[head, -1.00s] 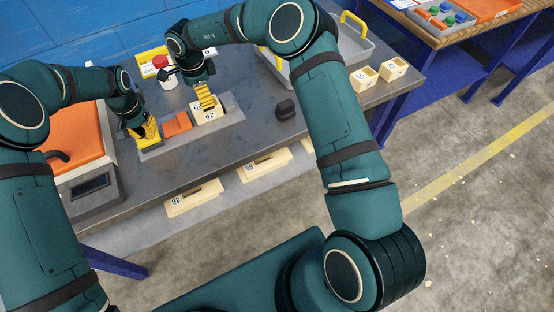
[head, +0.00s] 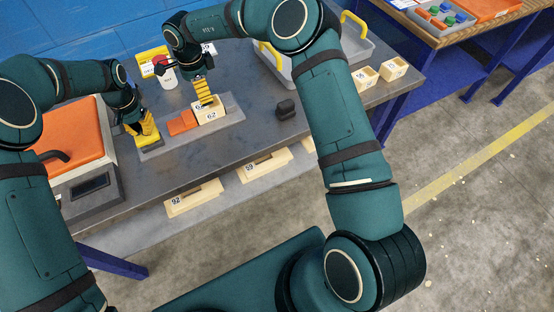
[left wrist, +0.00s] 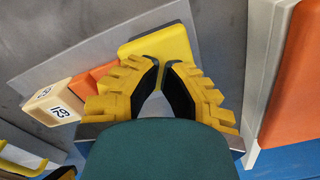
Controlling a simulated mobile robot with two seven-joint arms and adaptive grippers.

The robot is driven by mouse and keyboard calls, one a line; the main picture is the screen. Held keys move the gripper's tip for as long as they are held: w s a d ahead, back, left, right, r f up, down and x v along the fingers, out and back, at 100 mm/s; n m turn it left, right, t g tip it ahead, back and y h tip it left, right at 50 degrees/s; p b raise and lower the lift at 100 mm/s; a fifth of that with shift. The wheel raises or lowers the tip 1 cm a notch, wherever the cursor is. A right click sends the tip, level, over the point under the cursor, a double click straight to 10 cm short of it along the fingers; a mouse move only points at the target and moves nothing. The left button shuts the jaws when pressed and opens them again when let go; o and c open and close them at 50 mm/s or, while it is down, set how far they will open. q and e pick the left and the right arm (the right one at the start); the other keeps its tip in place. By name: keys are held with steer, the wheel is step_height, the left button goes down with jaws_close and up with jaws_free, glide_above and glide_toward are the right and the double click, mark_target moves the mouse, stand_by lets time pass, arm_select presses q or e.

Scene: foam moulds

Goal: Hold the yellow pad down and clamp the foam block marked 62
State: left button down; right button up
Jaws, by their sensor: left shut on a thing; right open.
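The yellow pad (head: 150,143) lies at the left end of a grey base plate (head: 228,122). It also shows in the left wrist view (left wrist: 165,45), at my yellow fingertips. My left gripper (head: 147,130) is shut on it and hides part of it in the head view. The cream foam block marked 62 (head: 211,116) sits on the plate, with an orange piece (head: 182,122) between it and the pad. The orange piece appears against the block, also in the left wrist view (left wrist: 88,82). My right gripper (head: 206,103) is open, its yellow fingers at the block's top.
A scale with an orange top (head: 77,140) stands left of the plate. A red-topped white jar (head: 167,77) and a yellow sign (head: 148,57) are behind. A small black object (head: 286,108) sits to the right. Cream moulds marked 92 (head: 193,197) and 59 (head: 262,164) lie below the front edge.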

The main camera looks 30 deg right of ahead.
arm_select(q)
steer(key=shift+r, duration=2.6)
steer(key=shift+r, duration=0.1)
step_height(320, 180, up, 12)
steer(key=shift+f, duration=0.2)
arm_select(e)
steer(key=shift+s, duration=0.15)
